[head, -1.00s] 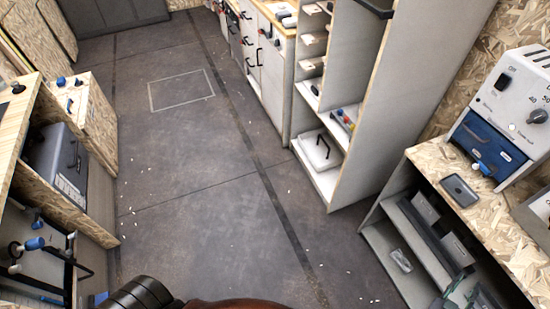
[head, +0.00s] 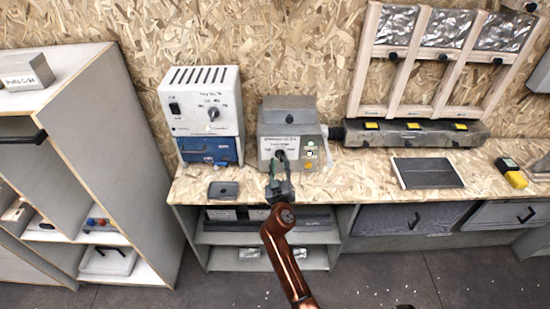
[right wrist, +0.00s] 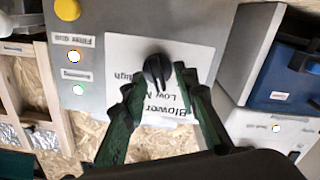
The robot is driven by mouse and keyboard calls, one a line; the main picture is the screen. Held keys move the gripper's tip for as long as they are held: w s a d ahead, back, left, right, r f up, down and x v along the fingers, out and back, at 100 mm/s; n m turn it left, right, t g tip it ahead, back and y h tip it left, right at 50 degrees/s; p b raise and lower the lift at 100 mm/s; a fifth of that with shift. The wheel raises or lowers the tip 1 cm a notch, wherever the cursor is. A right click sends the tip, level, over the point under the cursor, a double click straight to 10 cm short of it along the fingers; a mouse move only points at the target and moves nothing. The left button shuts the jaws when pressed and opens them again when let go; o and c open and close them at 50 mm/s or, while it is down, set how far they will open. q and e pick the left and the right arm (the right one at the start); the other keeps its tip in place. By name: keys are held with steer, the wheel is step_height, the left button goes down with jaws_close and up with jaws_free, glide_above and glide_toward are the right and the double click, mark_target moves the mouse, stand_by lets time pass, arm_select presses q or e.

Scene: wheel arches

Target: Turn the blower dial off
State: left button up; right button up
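The blower box (head: 287,132) is a grey unit with a sloped front, standing on the workbench against the wall. In the right wrist view its black dial (right wrist: 157,70) sits on a white label with "Blower", "Low" and "High" lettering, seen upside down. My right gripper (head: 281,178) is in front of the box and partly covers the label in the head view. In the right wrist view its dark green fingers (right wrist: 158,88) are apart, with the dial between or just beyond their tips. I cannot tell whether they touch it. My left gripper is not in view.
A tall shelf (head: 118,150) stands at left.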

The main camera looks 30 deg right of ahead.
steer(key=shift+w+d+r, duration=0.15)
steer(key=shift+w+d, duration=0.25)
jaws_close()
